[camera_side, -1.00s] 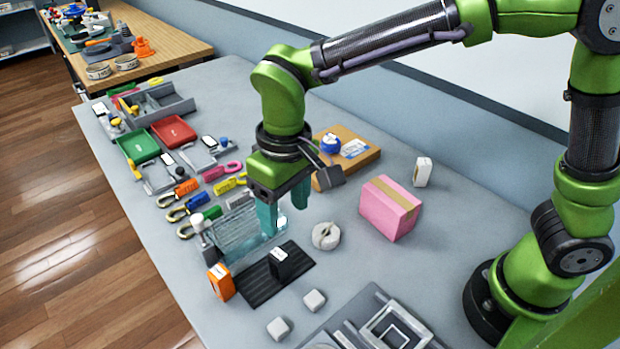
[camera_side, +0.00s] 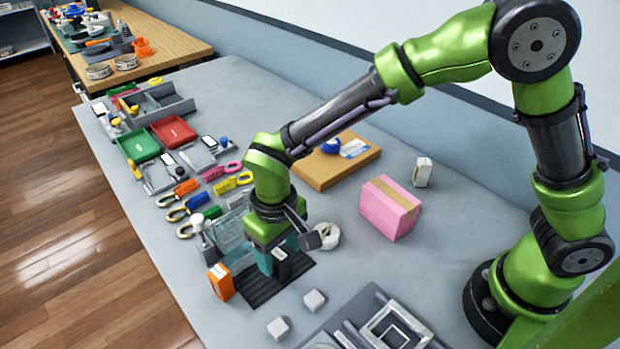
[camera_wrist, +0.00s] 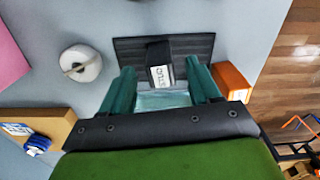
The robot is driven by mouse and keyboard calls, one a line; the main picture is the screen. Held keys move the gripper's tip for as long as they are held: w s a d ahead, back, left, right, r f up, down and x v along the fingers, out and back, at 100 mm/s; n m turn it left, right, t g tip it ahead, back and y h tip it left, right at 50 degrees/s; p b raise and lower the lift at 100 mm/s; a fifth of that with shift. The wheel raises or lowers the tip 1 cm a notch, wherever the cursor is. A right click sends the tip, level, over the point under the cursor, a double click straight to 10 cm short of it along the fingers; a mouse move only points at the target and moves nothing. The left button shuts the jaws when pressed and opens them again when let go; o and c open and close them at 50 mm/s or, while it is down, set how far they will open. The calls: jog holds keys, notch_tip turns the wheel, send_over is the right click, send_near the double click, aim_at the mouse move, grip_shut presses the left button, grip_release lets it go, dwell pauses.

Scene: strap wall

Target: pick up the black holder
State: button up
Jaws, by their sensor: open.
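The black holder (camera_side: 283,268) is a small upright black block with a white label. It stands on a ribbed black mat (camera_side: 262,290). In the wrist view the holder (camera_wrist: 158,52) shows its printed label just ahead of and partly between my fingertips. My gripper (camera_side: 279,256) is low over the mat, pointing down, its teal fingers open on either side of the holder. In the wrist view my gripper (camera_wrist: 160,72) has a visible gap between each finger and the holder. The side view partly hides the holder behind my gripper.
An orange box (camera_side: 221,282) stands close beside the mat. A clear rack (camera_side: 229,236) is behind my gripper, a white roll (camera_side: 327,236) to its right. A pink box (camera_side: 390,208) and two white cubes, one nearer the mat (camera_side: 314,299), stand on the table.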

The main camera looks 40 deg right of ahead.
aim_at(280, 265)
notch_tip(280, 265, down, 5)
jog(key=shift+r, duration=0.1)
jog(key=c, duration=1.1)
jog(key=shift+r, duration=0.1)
